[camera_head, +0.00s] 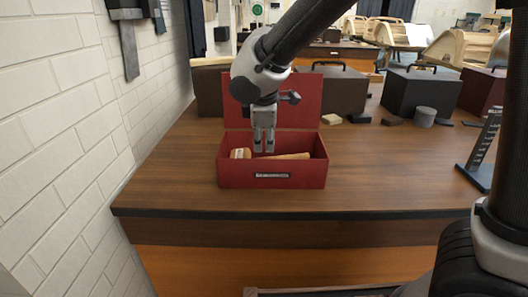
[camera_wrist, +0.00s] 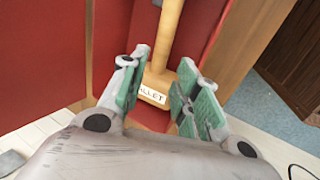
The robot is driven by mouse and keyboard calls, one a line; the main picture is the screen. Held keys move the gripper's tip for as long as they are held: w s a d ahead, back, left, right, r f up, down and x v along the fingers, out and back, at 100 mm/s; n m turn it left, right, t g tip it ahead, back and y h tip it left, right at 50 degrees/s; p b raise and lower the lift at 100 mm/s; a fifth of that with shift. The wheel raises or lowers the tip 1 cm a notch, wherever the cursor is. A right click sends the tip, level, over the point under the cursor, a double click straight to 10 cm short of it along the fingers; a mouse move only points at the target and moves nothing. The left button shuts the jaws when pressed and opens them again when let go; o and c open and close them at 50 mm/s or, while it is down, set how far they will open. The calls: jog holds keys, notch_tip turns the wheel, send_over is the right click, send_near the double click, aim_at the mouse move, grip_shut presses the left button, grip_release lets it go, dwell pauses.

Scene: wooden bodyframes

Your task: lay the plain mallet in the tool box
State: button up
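A pale wooden mallet (camera_head: 240,153) lies inside the open red tool box (camera_head: 226,176), its head at the left and its handle pointing right. In the wrist view its label, partly cut off, reads "ALLET", and the handle (camera_wrist: 166,35) runs up the picture. My gripper (camera_head: 264,147) points down over the tool box, fingertips at about rim height. In the wrist view my gripper (camera_wrist: 163,82) has its two green-padded fingers apart, with the mallet showing beyond and between them; the pads do not seem to press on it. The box floor is mostly hidden in the head view.
The raised red lid (camera_head: 306,95) stands behind my gripper. Dark boxes (camera_head: 420,92) and small blocks (camera_head: 360,118) stand at the back right. A grey cylinder (camera_head: 424,117) and a dark sign stand (camera_head: 482,150) are at the right. A white brick wall (camera_head: 60,110) borders the left.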

jog(key=s+d+r+m, duration=0.2)
jog(key=d+r+m, duration=0.2)
jog(key=d, duration=0.6)
jog(key=s+d+r+m, duration=0.2)
jog(key=d+r+m, duration=0.15)
jog(key=d, duration=0.55)
jog(key=s+d+m, duration=1)
jog(key=s+d, duration=0.6)
jog(key=shift+s+f, duration=0.15)
jog(key=shift+s, duration=0.25)
